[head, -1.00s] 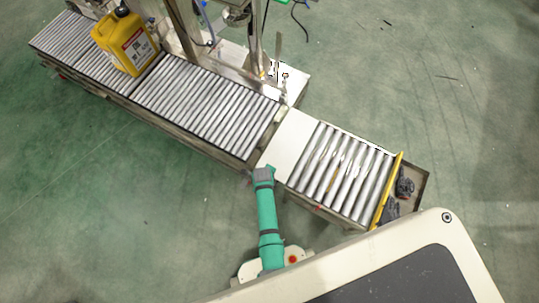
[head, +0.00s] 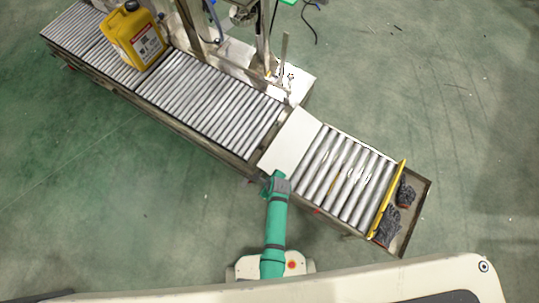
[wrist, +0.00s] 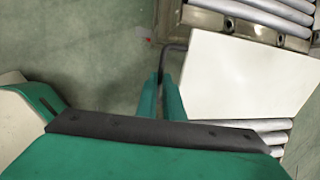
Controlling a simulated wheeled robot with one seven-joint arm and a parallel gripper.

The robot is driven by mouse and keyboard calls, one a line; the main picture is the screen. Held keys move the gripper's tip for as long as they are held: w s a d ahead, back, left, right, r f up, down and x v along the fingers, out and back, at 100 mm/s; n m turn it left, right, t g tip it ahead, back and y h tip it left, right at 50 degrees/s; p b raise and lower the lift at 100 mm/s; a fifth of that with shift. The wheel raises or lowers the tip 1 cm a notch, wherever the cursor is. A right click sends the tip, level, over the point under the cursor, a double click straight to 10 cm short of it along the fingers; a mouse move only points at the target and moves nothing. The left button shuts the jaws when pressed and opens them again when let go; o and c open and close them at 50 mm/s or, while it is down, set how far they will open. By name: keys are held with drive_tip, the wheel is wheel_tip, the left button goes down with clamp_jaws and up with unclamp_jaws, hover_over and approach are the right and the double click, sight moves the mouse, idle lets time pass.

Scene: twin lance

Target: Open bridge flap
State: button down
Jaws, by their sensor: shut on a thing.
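The bridge flap (head: 293,142) is a plain white plate between the long roller conveyor and the short roller section. It looks flat, spanning the gap. It also shows in the wrist view (wrist: 245,75) at the right, with rollers beyond its edges. A thin dark bent handle (wrist: 171,47) reaches from the flap's near side toward my gripper. My gripper (wrist: 166,82) has its green fingers close together, shut on the handle's lower end. In the head view my gripper (head: 275,182) is at the flap's near corner, and the handle is too small to make out there.
The long conveyor (head: 210,100) runs to the upper left, carrying a yellow canister (head: 134,36). A metal station frame (head: 262,45) stands behind it. The short roller section (head: 345,178) ends at a yellow bar (head: 387,200) and a tray with dark gloves (head: 390,225). Green floor in front is clear.

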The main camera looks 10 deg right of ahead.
drive_tip(key=shift+s, duration=0.1)
drive_tip(key=c, duration=1.9)
unclamp_jaws()
drive_tip(key=v, duration=1)
drive_tip(key=shift+s+r, duration=0.2)
drive_tip(key=shift+r, duration=0.15)
